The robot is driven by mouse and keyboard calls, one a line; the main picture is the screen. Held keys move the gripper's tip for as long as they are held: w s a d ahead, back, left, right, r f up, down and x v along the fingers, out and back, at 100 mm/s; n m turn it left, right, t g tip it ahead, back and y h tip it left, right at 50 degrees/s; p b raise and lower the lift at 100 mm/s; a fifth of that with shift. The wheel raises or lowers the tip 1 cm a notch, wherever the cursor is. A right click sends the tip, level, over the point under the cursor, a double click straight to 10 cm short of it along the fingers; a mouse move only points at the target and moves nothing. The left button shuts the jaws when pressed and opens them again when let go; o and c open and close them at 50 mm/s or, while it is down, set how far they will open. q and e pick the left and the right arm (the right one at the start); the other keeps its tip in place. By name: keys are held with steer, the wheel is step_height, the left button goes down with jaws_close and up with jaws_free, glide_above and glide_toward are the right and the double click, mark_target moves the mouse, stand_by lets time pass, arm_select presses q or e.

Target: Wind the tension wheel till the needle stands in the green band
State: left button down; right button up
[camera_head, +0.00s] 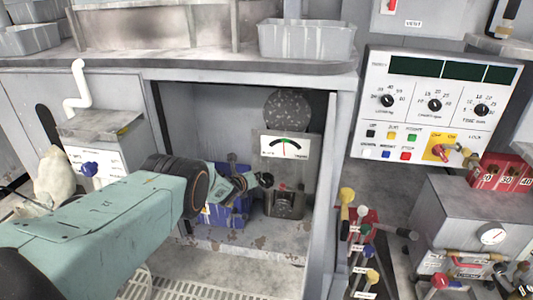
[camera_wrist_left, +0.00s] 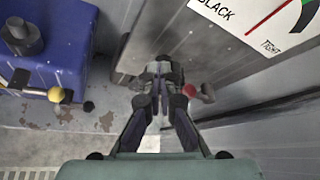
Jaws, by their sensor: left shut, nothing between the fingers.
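The tension gauge (camera_head: 290,145) is a white plate with a dark arc, a green band near the arc's middle and a thin red needle near it; I cannot tell exactly where the needle stands. In the left wrist view only part of the gauge (camera_wrist_left: 268,18) shows, at the top right. A dark speckled disc (camera_head: 288,108) is above it, perhaps the wheel. Below the gauge is a grey metal box (camera_head: 286,204) with a small red knob, which also shows in the wrist view (camera_wrist_left: 190,90). My left gripper (camera_head: 265,180) is shut and empty near this box; its fingertips (camera_wrist_left: 161,72) meet beside the knob.
A blue unit (camera_head: 228,212) stands left of the box inside the recess. The recess wall (camera_head: 324,190) rises close on the right. A control panel (camera_head: 440,105) and colored levers (camera_head: 362,240) are to the right. A grey tray (camera_head: 307,40) sits on the shelf above.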

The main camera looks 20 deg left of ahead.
arm_select(q)
steer(key=shift+d, duration=0.3)
steer(key=shift+w+d+r, duration=0.1)
steer(key=shift+d+r, duration=0.1)
steer(key=shift+d, duration=0.25)
steer(key=shift+r, duration=0.1)
steer(key=s+p, duration=0.2)
steer(key=p, duration=0.1)
steer(key=s+p, duration=0.2)
steer(key=p, duration=0.1)
steer(key=s+p, duration=0.1)
steer(key=p, duration=0.1)
steer(key=shift+s+d+r+p, duration=0.35)
steer(key=shift+s+d+p, duration=0.05)
